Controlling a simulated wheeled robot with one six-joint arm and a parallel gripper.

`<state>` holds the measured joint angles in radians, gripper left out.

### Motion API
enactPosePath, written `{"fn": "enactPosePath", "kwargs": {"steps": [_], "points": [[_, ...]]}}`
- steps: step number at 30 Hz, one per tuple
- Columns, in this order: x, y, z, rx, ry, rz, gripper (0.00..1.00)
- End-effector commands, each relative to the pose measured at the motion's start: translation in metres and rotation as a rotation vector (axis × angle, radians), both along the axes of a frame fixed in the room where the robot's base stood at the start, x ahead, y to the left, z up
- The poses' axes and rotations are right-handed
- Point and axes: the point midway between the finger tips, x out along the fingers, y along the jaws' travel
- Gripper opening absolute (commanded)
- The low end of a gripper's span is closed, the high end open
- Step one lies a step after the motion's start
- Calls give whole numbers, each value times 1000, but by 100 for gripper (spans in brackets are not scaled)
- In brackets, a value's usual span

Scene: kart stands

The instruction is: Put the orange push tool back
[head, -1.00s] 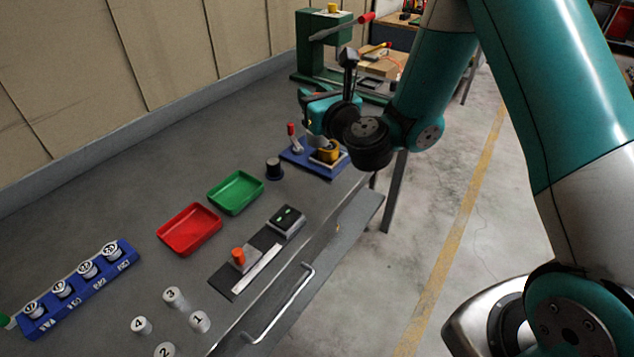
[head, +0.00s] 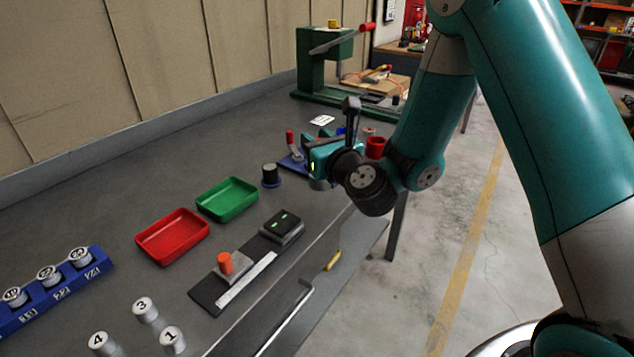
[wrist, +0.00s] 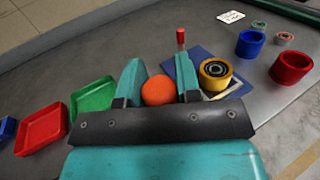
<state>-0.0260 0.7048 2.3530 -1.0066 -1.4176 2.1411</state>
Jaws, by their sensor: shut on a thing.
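My gripper (wrist: 158,88) is shut on the orange push tool (wrist: 158,91), whose round orange top shows between the two teal fingers in the wrist view. In the head view my gripper (head: 318,170) is above the bench, in front of a blue fixture plate (head: 290,163) with a red-tipped lever (head: 290,140). My gripper hides the orange top there; a grey round piece shows below the jaws. In the wrist view a yellow ring cup (wrist: 215,74) stands on the blue plate, right of the fingers.
A green tray (head: 227,198) and a red tray (head: 173,236) lie to the left. A dark plate (head: 207,296) carries a grey block with an orange knob (head: 225,264). Red (wrist: 291,66) and blue (wrist: 250,43) cups stand at right. A green press (head: 312,65) is behind.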

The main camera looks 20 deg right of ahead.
Motion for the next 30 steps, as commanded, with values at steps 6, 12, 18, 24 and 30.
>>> {"fn": "enactPosePath", "kwargs": {"steps": [6, 12, 18, 24, 30], "points": [[0, 0, -20, 0, -1, 0, 8], [0, 1, -48, 0, -1, 1, 8], [0, 0, -50, 0, -1, 1, 8], [0, 0, -51, 0, -1, 0, 8], [0, 0, -53, -1, 0, 0, 50]]}}
